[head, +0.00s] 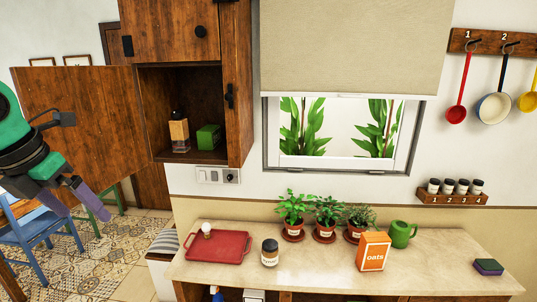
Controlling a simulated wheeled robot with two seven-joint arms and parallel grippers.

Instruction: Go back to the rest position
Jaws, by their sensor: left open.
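My left gripper (80,212) hangs at the far left of the head view, with its purple fingers spread apart and nothing between them. It points down and to the right, in front of the open wooden cabinet door (85,115) and left of the counter. My right gripper is not in view.
The open cabinet (150,110) holds a bottle (179,132) and a green box (208,137). On the counter (330,270) stand a red tray (218,247), a dark-lidded jar (270,252), potted plants (325,215), an oats box (373,250) and a green watering can (401,234). A blue chair (40,230) stands below my left gripper.

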